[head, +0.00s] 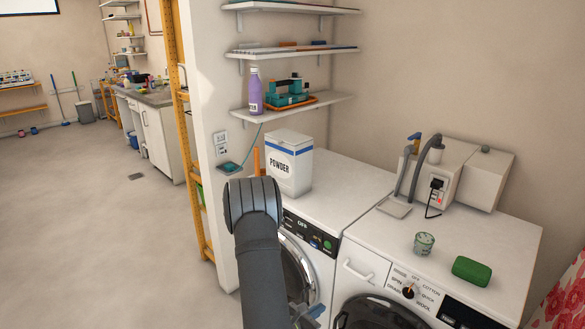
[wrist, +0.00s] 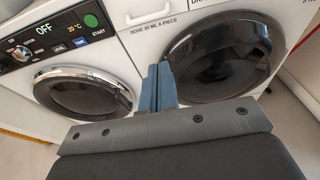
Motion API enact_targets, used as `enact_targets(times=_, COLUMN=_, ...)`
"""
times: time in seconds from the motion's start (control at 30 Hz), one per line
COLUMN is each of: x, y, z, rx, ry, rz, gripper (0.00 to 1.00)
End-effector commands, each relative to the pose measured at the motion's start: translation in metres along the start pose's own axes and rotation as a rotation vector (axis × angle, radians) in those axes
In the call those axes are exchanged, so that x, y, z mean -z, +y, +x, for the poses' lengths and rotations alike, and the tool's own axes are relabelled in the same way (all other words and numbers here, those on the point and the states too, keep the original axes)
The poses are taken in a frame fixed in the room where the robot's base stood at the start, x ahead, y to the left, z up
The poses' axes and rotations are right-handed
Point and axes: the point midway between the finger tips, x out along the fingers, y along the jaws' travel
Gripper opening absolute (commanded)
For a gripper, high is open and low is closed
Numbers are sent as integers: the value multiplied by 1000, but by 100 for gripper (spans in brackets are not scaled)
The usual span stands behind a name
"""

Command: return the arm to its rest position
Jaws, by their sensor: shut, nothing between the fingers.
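My gripper (wrist: 158,88) shows in the wrist view as two blue fingers pressed together, with nothing between them. It is in front of the two washing machines, pointing toward the gap between their doors. In the head view only a small blue part of the gripper (head: 315,312) shows at the bottom, beside the left machine's door. My dark grey arm rises in front of the left washing machine (head: 340,200) and hides part of its front. Whether the fingers touch a machine front cannot be told.
A white powder box (head: 289,165) stands on the left machine. A glass (head: 424,244) and a green block (head: 471,271) sit on the right machine (head: 500,240). Shelves (head: 290,107) hang above, with a purple bottle (head: 255,92). The floor (head: 100,240) at left is clear.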

Motion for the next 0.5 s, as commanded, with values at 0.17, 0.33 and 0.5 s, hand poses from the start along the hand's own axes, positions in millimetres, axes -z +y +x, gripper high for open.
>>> enact_targets(times=0.17, x=0, y=1, z=-30, rx=-4, ry=0, rz=-2, gripper=0)
enact_targets(times=0.33, x=0, y=1, z=-51, rx=-4, ry=-1, rz=-2, gripper=0)
enact_targets(times=0.5, x=0, y=0, z=-64, rx=-1, ry=0, rz=-1, gripper=0)
